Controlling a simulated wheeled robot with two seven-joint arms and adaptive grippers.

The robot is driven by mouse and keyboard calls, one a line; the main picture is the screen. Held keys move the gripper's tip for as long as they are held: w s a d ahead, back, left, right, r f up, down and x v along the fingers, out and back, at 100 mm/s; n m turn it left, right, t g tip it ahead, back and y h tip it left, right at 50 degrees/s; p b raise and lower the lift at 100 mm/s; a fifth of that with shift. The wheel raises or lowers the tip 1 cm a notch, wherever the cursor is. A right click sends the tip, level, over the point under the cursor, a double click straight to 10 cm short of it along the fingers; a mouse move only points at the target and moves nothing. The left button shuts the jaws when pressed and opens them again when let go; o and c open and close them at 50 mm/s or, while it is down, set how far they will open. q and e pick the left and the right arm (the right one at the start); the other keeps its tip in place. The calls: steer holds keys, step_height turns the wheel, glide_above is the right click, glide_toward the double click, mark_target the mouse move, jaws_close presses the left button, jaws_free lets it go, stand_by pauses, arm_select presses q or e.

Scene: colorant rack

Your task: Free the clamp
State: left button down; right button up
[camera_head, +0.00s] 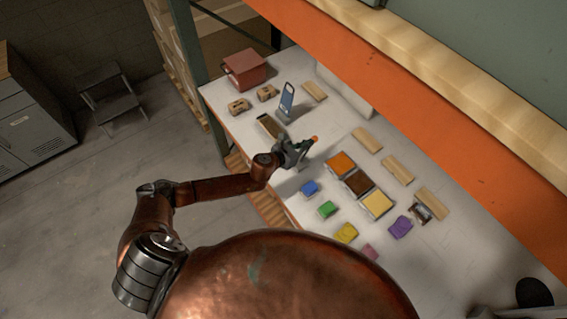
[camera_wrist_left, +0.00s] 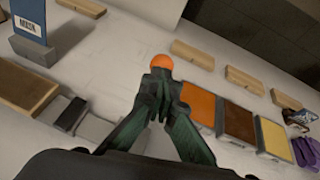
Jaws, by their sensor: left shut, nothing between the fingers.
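My left gripper (camera_head: 305,146) is shut above the white table, left of the colour trays. In the left wrist view its dark green fingers (camera_wrist_left: 165,90) come together, with nothing seen between them. A round orange thing (camera_wrist_left: 160,62) shows at the fingertips; I cannot tell whether it touches them or what it belongs to. I cannot make out a clamp for certain. A small dark object (camera_head: 422,211) by the far wooden block is too small to identify; it also shows at the right of the wrist view (camera_wrist_left: 298,117). My right gripper is not in view.
Orange (camera_head: 341,163), brown (camera_head: 357,183) and yellow (camera_head: 377,204) trays stand in a row. Blue, green, yellow, pink and purple pieces lie nearby. A blue sign (camera_head: 287,98) stands behind the gripper, near a red box (camera_head: 245,69). An orange shelf beam (camera_head: 400,85) overhangs the table.

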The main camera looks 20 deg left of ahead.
arm_select(q)
steer(key=shift+d+r, duration=0.1)
steer(key=shift+d, duration=0.25)
steer(key=s+a+r+p, duration=0.2)
steer(key=s+r, duration=0.4)
steer(key=r, duration=0.5)
steer(key=shift+r+p, duration=0.15)
steer(key=shift+p, duration=0.35)
